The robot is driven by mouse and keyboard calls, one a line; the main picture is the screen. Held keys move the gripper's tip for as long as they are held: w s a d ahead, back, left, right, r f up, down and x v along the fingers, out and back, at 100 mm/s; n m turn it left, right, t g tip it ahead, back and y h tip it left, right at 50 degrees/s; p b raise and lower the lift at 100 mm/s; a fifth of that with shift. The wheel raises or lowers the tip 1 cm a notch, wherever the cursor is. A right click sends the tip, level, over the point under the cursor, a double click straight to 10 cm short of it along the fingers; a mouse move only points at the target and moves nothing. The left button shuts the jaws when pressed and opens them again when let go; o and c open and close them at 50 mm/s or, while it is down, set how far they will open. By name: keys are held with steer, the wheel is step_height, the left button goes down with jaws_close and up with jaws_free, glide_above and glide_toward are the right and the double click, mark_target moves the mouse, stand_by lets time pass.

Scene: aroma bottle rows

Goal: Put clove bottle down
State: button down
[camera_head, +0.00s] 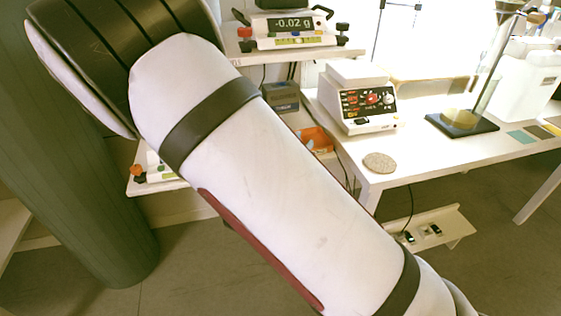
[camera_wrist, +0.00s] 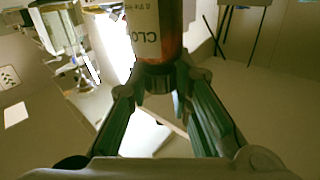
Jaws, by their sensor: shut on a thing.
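The clove bottle (camera_wrist: 156,35) shows in the wrist view at the top middle. The bottle's far end is cut off by the frame's top edge. In the head view my white arm crosses the picture and neither the gripper nor the bottle shows.
A white table (camera_head: 386,167) at the right holds a device with a red-lit panel (camera_head: 367,104), a round cork-like disc (camera_head: 379,162) and a dark-based stand (camera_head: 461,124). A balance reading -0.02 g (camera_head: 289,30) stands on a shelf behind. A dark green column (camera_head: 62,180) is at the left.

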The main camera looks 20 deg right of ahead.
steer(key=shift+f, duration=0.5)
steer(key=shift+w+a+f+b, duration=0.1)
steer(key=shift+w+f+b, duration=0.8)
steer(key=shift+w, duration=1.7)
steer(key=shift+w+a+f+b, duration=0.1)
steer(key=shift+w+f+b, duration=0.75)
steer(key=shift+w, duration=1.8)
steer(key=shift+w+a+f+b, duration=0.1)
steer(key=shift+w+f+b, duration=0.75)
steer(key=shift+w, duration=1.75)
steer(key=shift+r, duration=0.15)
steer(key=c, duration=1.4)
jaws_free()
steer(key=shift+f, duration=0.2)
steer(key=shift+c, duration=0.2)
steer(key=shift+r, duration=0.1)
